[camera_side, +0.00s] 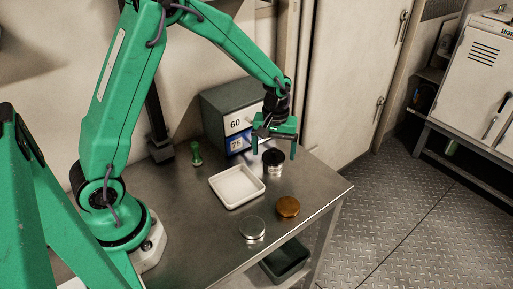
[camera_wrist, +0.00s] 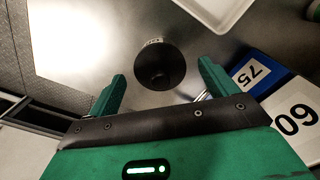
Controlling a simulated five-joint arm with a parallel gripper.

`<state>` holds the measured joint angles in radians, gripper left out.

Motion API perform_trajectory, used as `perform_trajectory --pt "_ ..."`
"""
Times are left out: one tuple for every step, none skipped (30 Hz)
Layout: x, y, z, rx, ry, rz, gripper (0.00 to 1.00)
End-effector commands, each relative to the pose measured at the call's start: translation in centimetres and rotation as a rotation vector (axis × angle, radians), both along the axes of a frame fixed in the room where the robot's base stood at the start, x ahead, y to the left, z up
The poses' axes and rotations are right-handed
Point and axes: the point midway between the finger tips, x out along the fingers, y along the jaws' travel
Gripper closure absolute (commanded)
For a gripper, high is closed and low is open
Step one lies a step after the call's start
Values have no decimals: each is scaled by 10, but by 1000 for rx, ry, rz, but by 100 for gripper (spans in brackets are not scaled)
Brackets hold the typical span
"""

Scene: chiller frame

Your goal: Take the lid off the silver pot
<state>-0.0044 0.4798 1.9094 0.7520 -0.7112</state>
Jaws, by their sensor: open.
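A round silver-topped pot (camera_side: 252,228) stands near the table's front edge in the side view; it is not in the wrist view. A dark-topped round pot with a silvery side (camera_side: 273,163) stands farther back. It also shows from above in the wrist view as a dark disc (camera_wrist: 160,66) with a small label on its edge. My gripper (camera_side: 274,149) is open above the dark-topped pot, pointing down. In the wrist view, the fingers of my gripper (camera_wrist: 161,73) lie to either side of that pot, with nothing between them touching it that I can see.
A copper-brown round pot (camera_side: 288,207) stands right of the silver-topped one. A white tray (camera_side: 248,201) lies mid-table. A grey box with number cards 60 and 75 (camera_side: 226,105) and a green stamp-like object (camera_side: 196,153) stand behind. A dark bin (camera_side: 285,263) sits below the table.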

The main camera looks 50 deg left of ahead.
Motion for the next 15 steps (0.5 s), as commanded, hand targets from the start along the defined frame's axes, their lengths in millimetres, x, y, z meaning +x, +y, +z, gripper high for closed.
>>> perform_trajectory --pt "0 0 0 0 0 0 15" --pt "0 0 0 0 0 0 15" --pt "0 0 0 0 0 0 15" --pt "0 0 0 0 0 0 15" --pt "0 0 0 0 0 0 15" --pt "0 0 0 0 0 0 15" --pt "0 0 0 0 0 0 15" --pt "0 0 0 0 0 0 15" --pt "0 0 0 0 0 0 15" --pt "0 0 0 0 0 0 17" --pt "0 0 0 0 0 0 23" --pt "0 0 0 0 0 0 30" --pt "0 0 0 0 0 0 36" --pt "0 0 0 0 0 0 42" --pt "0 0 0 0 0 0 50"
